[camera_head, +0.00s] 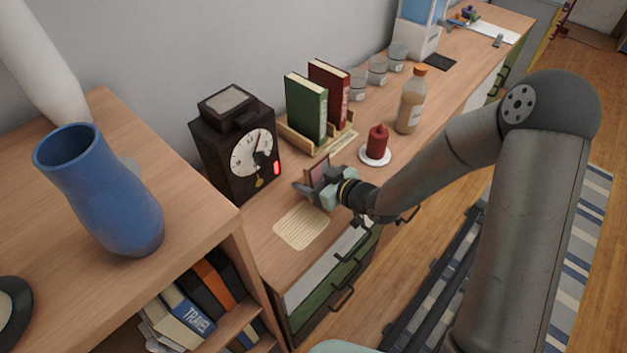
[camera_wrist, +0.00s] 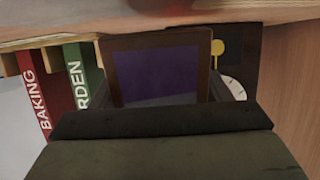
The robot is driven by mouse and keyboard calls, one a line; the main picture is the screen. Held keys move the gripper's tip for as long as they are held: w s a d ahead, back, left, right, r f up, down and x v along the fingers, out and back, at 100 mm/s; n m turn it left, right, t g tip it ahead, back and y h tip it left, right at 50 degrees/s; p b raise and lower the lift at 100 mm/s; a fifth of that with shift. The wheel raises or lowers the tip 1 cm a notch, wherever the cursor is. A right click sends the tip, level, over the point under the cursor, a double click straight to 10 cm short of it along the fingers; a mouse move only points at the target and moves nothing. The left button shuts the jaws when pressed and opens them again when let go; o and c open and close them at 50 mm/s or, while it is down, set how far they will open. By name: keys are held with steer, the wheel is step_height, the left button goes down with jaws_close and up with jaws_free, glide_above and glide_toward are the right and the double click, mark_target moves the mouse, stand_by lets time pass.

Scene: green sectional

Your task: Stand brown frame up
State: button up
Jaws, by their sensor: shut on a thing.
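The brown frame (camera_wrist: 204,48) has a dark purple picture and fills the middle of the wrist view. In the head view the frame (camera_head: 317,169) shows as a small brown-edged panel, partly hidden by my gripper (camera_head: 316,190). My gripper is shut on the frame, just above the cabinet top. The frame looks roughly upright, with one edge close to the wood surface. I cannot tell whether that edge touches it. In the wrist view, dark gripper parts cover the lower part of the picture and hide the frame's other end.
A black clock (camera_head: 236,146) stands left of the gripper, and green and red books (camera_head: 307,106) in a wooden holder stand behind. A red candle (camera_head: 377,141) on a white plate (camera_head: 375,155) and a bottle (camera_head: 411,103) stand right. A striped pale mat (camera_head: 301,227) lies in front.

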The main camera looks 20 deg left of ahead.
steer(key=shift+f, duration=0.7)
steer(key=shift+f, duration=0.2)
steer(key=o, duration=1.1)
steer(key=shift+r, duration=0.1)
